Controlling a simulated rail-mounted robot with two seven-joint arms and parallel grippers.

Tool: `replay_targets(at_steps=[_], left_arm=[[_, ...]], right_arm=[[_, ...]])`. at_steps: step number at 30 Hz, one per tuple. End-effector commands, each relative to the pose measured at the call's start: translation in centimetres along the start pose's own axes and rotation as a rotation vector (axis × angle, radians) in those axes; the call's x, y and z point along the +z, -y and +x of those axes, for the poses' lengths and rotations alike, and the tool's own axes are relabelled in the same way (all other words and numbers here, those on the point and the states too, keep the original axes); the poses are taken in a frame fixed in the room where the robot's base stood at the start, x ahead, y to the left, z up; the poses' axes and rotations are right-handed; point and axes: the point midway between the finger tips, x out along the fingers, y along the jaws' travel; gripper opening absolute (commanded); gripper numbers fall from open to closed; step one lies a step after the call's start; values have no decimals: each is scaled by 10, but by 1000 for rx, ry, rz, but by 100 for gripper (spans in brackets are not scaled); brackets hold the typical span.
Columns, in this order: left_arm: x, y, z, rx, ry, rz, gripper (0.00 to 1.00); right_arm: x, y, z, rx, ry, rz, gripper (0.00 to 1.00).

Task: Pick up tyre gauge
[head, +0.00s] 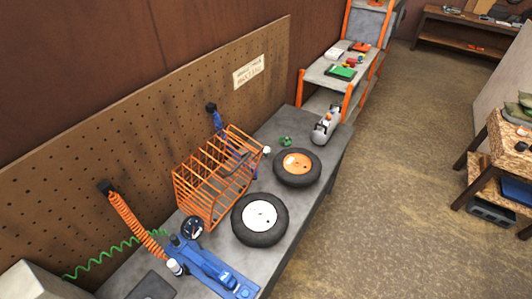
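A small round black-rimmed dial (193,229) looks like the tyre gauge, but it is too small to be sure. It is at the front lower corner of the orange wire basket (185,190), just above the blue trolley jack (215,268). I cannot tell whether it rests on the bench or leans on the basket. Neither of my grippers shows in the head view.
The grey bench (300,215) runs along a pegboard (120,140). A white-hubbed wheel (260,219) and an orange-hubbed wheel (297,167) lie right of the basket. Open floor (400,190) lies to the right.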

Motion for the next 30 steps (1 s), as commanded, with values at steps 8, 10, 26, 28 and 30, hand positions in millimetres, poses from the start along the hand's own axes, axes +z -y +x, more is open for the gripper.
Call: replay_targets(at_steps=[8,10,26,28,30], left_arm=[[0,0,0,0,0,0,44],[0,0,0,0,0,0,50],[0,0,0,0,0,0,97],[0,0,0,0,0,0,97],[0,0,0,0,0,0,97]], right_arm=[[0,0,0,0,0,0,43],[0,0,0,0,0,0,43],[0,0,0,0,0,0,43],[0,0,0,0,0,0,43],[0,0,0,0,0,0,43]])
